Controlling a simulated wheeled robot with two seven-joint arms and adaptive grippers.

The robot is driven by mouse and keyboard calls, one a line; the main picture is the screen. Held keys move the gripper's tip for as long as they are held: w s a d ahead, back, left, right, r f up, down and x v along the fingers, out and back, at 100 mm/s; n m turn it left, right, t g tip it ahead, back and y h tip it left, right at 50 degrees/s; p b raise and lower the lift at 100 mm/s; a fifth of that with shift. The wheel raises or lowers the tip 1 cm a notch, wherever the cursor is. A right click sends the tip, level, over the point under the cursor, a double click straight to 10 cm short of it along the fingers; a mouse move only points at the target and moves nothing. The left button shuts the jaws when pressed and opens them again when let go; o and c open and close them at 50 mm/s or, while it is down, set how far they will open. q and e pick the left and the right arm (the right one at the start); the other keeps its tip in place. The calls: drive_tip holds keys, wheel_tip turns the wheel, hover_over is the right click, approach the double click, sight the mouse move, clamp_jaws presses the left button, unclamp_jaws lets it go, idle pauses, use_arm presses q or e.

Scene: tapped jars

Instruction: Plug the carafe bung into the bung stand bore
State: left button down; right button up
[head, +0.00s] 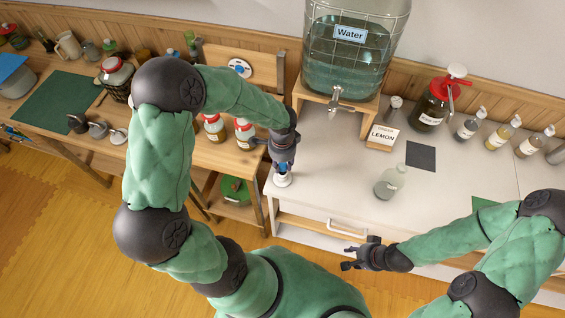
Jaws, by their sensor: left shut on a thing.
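My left gripper (284,166) points down at the left front corner of the white counter. It is shut on a small pale thing, which I take to be the carafe bung; the fingers hide most of it. Directly below is the small white round bung stand (282,181). Its bore is hidden, and I cannot tell whether the bung is in it or just above it. The glass carafe (389,184) stands on the counter to the right. My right gripper (345,259) is open and empty in front of the counter's front edge.
A large water jar (352,65) with a tap stands on a wooden stand behind. The counter's middle is mostly clear.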

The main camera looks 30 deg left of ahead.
use_arm(q)
drive_tip(key=shift+f+b, duration=1.1)
drive_tip(key=shift+f, duration=0.25)
idle(0.5)
drive_tip(key=c, duration=0.6)
unclamp_jaws()
drive_tip(key=shift+o, duration=0.2)
drive_tip(key=shift+r+p, duration=1.85)
drive_tip(key=shift+r, duration=0.45)
wheel_tip(320, 180, up, 12)
idle(0.4)
